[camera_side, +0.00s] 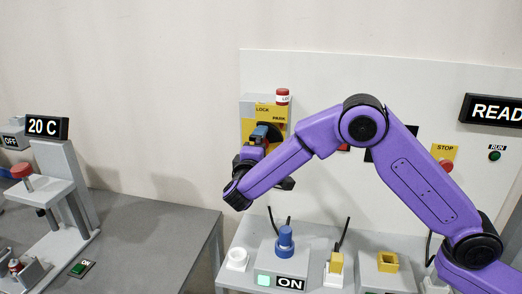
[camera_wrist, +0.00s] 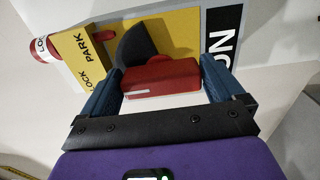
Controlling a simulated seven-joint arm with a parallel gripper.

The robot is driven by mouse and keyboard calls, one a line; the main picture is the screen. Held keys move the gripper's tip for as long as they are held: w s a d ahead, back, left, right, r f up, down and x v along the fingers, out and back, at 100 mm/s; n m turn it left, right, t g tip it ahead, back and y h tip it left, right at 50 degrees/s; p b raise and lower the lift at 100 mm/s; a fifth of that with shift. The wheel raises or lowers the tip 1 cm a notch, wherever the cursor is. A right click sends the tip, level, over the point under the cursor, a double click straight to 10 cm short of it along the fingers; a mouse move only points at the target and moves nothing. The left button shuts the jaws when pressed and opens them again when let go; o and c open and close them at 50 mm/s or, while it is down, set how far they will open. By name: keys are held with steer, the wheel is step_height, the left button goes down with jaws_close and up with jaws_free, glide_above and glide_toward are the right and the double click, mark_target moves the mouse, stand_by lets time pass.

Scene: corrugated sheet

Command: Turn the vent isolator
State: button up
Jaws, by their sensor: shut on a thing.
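The vent isolator is a grey box on the back panel with a yellow face plate (camera_side: 248,127) marked LOCK and PARK. In the wrist view, the yellow plate (camera_wrist: 181,36) carries a black rounded dial (camera_wrist: 137,43) and a red bar handle (camera_wrist: 165,78) with a white line along it. My gripper (camera_wrist: 164,68) has its blue fingers on both ends of the red handle, shut on it. In the side view my gripper (camera_side: 262,134) is in front of the isolator, and the arm hides the handle and much of the dial.
A red cylinder (camera_side: 283,97) with a white label stands on the isolator's top right. Below is a bench with a blue knob (camera_side: 285,240), an ON sign (camera_side: 290,282) and yellow parts. A red STOP button (camera_side: 445,165) is at right. Another bench (camera_side: 150,225) is at left.

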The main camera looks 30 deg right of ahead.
steer(key=o, duration=0.7)
steer(key=shift+c, duration=0.2)
steer(key=v, duration=1.7)
steer(key=shift+s+a, duration=0.2)
steer(key=shift+d+r, duration=0.1)
